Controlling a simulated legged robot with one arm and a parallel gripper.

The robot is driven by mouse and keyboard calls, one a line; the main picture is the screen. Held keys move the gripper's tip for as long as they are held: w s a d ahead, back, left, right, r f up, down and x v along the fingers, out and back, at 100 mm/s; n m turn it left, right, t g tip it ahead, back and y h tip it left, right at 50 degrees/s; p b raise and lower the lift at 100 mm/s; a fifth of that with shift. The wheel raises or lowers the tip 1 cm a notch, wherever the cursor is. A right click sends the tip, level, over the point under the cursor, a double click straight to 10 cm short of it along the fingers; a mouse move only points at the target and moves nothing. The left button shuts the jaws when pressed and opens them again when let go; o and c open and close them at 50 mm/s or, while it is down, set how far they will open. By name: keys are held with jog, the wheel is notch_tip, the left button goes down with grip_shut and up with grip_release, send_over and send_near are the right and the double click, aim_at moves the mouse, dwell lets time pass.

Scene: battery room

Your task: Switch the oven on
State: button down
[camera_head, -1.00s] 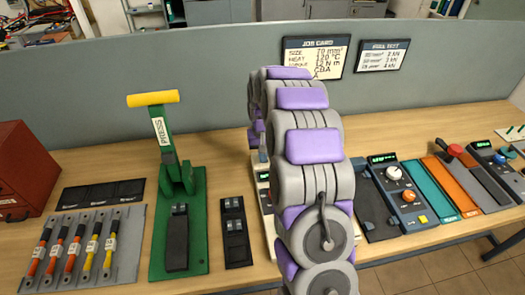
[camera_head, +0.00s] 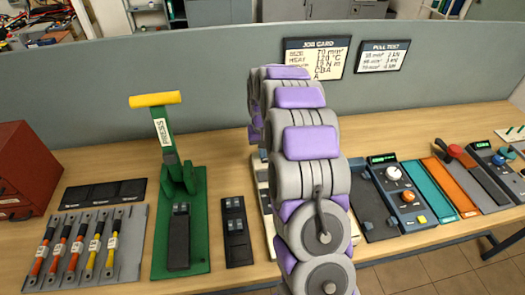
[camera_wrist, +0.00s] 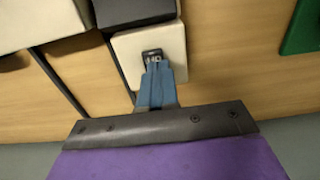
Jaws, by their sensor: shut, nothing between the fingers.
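A cream device, possibly the oven, stands mostly hidden behind my arm in the head view; a strip of its cream side (camera_head: 263,196) shows. In the wrist view, a cream block (camera_wrist: 127,62) carries a small dark switch (camera_wrist: 152,54) with pale marks. My gripper (camera_wrist: 157,67) is shut and empty. Its blue fingertips are right at the near edge of the switch and overlap it in the picture; I cannot tell whether they touch it. The switch's setting is unclear. My gripper is hidden in the head view.
A green press (camera_head: 180,220) with a yellow handle stands left of my arm, next to a black two-block holder (camera_head: 237,232). A control unit (camera_head: 398,195) with knobs stands to the right. A grey partition (camera_head: 180,82) with a job card (camera_head: 315,57) runs behind the bench.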

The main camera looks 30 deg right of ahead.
notch_tip(320, 180, up, 14)
jog(key=s+p, duration=0.2)
jog(key=p, duration=0.2)
jog(key=shift+a, duration=0.3)
jog(key=shift+f, duration=0.15)
